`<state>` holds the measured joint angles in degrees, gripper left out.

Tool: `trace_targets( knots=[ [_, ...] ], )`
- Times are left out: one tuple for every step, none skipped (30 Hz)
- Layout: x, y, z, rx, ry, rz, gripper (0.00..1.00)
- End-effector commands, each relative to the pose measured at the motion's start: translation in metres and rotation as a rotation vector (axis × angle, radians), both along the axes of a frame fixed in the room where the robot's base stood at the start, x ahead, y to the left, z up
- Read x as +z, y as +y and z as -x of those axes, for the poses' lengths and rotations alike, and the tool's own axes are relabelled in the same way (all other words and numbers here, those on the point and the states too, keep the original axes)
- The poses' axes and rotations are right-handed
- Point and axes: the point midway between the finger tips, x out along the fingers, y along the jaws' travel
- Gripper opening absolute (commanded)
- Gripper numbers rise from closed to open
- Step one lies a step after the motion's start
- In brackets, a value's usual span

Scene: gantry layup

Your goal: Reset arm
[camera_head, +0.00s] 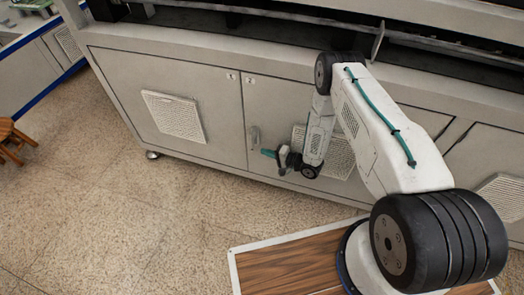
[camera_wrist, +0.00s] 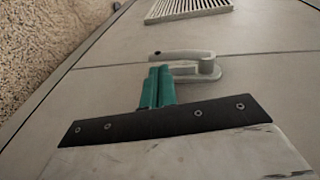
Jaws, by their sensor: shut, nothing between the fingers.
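My gripper (camera_head: 268,153) is in front of the grey machine's lower cabinet doors, with my arm reaching down from the right. In the wrist view its green fingers (camera_wrist: 158,86) are together with nothing between them. A grey lever handle (camera_wrist: 205,66) on a door shows just beyond the fingertips. The same handle (camera_head: 253,137) is just left of the gripper in the head view. The fingers are not around the handle; whether they touch it I cannot tell. The doors look closed.
The machine cabinet (camera_head: 215,80) fills the back, with vent grilles (camera_head: 174,116) on its doors. A wooden stool (camera_head: 14,138) stands at the far left.

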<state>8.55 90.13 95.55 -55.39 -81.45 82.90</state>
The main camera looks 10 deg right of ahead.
Motion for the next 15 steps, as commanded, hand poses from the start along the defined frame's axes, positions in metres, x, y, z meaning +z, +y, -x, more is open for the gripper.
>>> trace_targets(
  knots=[
    [0.000, -0.011, 0.007, -0.005, 0.001, 0.000, 0.00],
    [0.000, -0.017, 0.013, -0.006, 0.003, 0.000, 0.00],
    [0.000, -0.024, 0.019, -0.006, 0.003, -0.001, 0.00],
    [0.000, -0.028, 0.024, -0.005, 0.003, 0.000, 0.00],
    [0.000, -0.033, 0.029, -0.003, 0.002, 0.000, 0.00],
    [0.000, -0.037, 0.035, -0.002, 0.003, -0.001, 0.00],
    [0.000, -0.042, 0.039, 0.000, 0.002, -0.001, 0.00],
    [0.000, -0.046, 0.043, 0.000, 0.001, 0.000, 0.00],
    [0.000, -0.051, 0.048, 0.001, 0.002, 0.000, 0.00],
    [0.000, -0.055, 0.052, 0.002, 0.001, -0.001, 0.00],
    [0.000, -0.058, 0.055, 0.002, 0.002, -0.002, 0.00],
    [0.000, -0.062, 0.058, 0.003, 0.001, -0.001, 0.00],
    [0.000, -0.064, 0.060, 0.003, 0.001, 0.000, 0.00],
    [0.000, -0.066, 0.062, 0.003, 0.000, 0.000, 0.00],
    [0.000, -0.069, 0.064, 0.003, 0.000, 0.000, 0.00]
  ],
)
